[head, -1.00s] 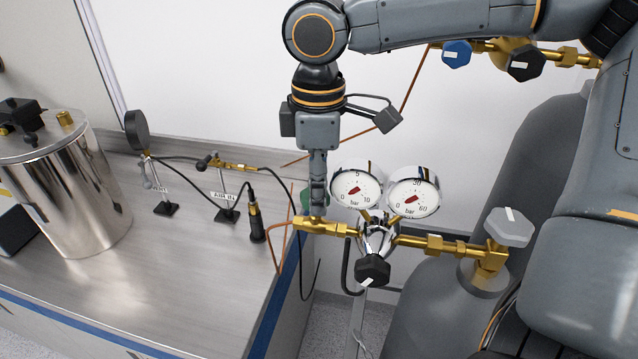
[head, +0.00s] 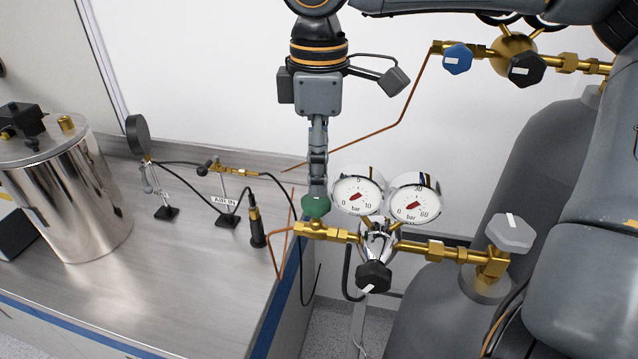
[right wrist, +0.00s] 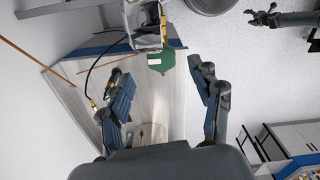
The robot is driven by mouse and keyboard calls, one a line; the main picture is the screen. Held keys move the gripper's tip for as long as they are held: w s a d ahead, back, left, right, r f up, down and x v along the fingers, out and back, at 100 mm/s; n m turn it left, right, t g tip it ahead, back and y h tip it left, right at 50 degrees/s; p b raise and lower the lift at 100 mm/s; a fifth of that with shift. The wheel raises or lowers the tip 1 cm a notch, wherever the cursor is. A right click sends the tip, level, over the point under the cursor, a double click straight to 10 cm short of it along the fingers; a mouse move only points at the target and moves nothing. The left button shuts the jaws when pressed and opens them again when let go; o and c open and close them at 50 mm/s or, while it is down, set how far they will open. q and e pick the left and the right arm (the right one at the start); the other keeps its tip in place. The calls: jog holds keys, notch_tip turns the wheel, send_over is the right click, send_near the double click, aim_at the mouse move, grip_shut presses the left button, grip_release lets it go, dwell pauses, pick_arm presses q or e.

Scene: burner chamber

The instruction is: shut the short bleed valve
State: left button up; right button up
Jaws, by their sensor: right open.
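Several valve knobs show, and none carries a readable name, so I cannot tell by label which is the short bleed valve. A green knob (head: 316,205) sits at the left end of the brass regulator line (head: 335,234), left of two round gauges (head: 357,194). My right gripper (head: 317,186) points down right above the green knob, its fingertips close to it. In the right wrist view, the right gripper's fingers (right wrist: 160,80) are spread and empty, with the green knob (right wrist: 162,62) lying between and beyond them. Contact cannot be judged.
A black knob (head: 373,277) is below the gauges and a grey knob (head: 509,232) is to the right, over a grey cylinder (head: 430,315). A steel vessel (head: 70,195) and small stands occupy the bench (head: 150,300).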

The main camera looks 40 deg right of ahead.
notch_tip(320, 180, up, 7)
jog(key=shift+f, duration=0.15)
dwell(0.6)
